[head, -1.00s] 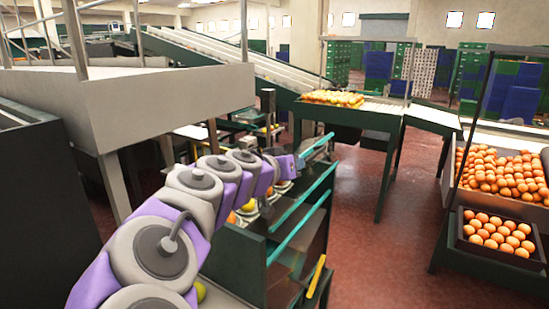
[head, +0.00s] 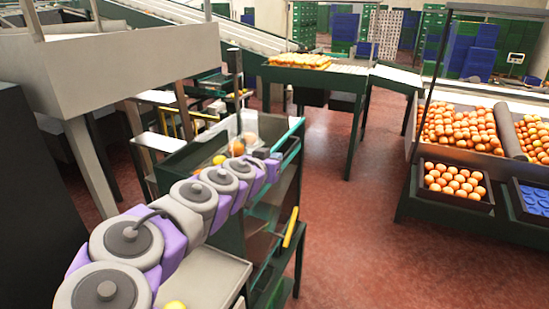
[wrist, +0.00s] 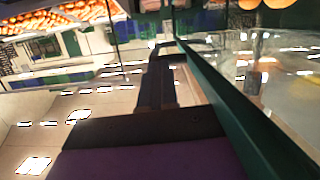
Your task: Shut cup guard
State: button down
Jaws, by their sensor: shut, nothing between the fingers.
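The cup guard looks like a clear panel (head: 250,126) over the cup section of the green machine, with a teal bar (head: 287,136) along its right side. In the wrist view, a clear sheet (wrist: 265,70) lies to the right of a dark green bar (wrist: 225,90). My gripper (head: 270,157) is at the machine's right edge, close to the near end of the teal bar. In the wrist view, my gripper (wrist: 168,47) is shut and empty, close beside the green bar. I cannot tell whether it touches. My arm hides part of the guard's near edge.
A crate of oranges (head: 456,187) and a tray of blue items (head: 533,199) stand right. Red floor (head: 345,235) between is clear.

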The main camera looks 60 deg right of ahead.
jog(key=shift+s+f, duration=0.2)
jog(key=shift+f, duration=0.2)
